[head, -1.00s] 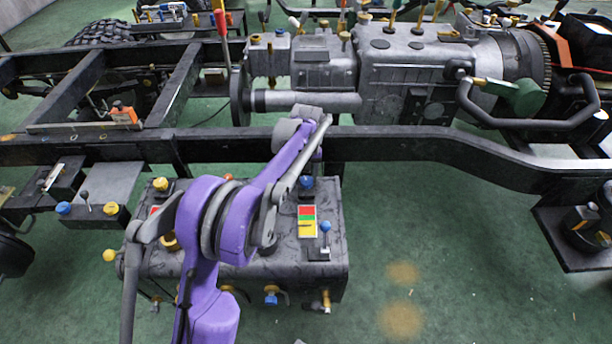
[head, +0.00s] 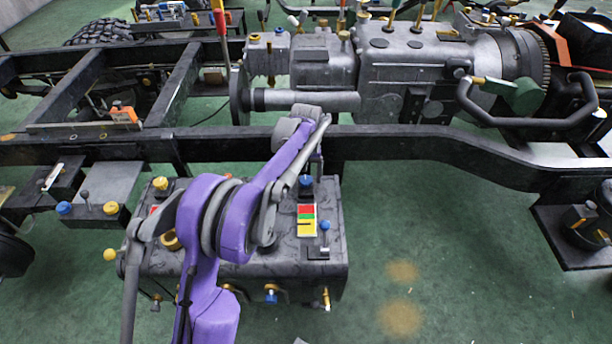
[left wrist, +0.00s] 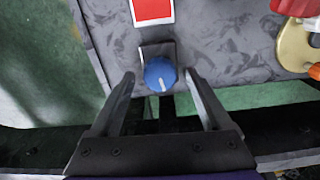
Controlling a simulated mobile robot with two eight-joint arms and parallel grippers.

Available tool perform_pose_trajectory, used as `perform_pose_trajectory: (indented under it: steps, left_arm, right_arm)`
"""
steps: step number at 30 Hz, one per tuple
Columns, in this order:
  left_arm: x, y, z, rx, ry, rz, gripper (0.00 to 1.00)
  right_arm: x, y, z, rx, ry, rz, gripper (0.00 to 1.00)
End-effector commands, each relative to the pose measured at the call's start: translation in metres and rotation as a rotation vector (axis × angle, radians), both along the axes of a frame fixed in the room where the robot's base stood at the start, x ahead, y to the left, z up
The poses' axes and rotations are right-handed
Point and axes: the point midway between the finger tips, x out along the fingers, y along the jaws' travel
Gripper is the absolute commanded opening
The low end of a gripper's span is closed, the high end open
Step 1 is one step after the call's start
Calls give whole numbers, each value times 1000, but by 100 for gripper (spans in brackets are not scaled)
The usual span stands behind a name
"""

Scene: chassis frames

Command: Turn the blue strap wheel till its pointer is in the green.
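A blue round knob with a white line on its face (left wrist: 160,74), which I take for the strap wheel, sits on the dark grey box. It also shows at the box's far edge in the head view (head: 306,181). My left gripper (left wrist: 159,75) is open, with one finger on each side of the knob and a visible gap to both. In the head view, the card (head: 307,212) near the knob has red, green and yellow bands and a small dark mark low on it. In the wrist view only its red end shows. My right gripper is not in view.
The grey box (head: 280,265) carries a blue-topped lever (head: 325,226) and several yellow knobs and valves. A black chassis rail (head: 420,147) runs behind it, with a grey gearbox (head: 405,75) beyond. Green floor is clear to the right of the box.

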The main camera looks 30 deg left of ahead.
Motion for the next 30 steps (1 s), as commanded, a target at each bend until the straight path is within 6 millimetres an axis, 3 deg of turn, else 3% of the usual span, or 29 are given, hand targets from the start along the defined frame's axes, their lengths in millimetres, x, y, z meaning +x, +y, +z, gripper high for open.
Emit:
perform_pose_trajectory:
  steps: [8,21,30]
  left_arm:
    - [0,0,5,0,0,0,81]
    - [0,0,85,0,0,0,81]
    - [0,0,108,0,0,0,81]
  right_arm:
    - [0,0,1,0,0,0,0]
    - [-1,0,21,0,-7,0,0]
    - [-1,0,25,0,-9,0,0]
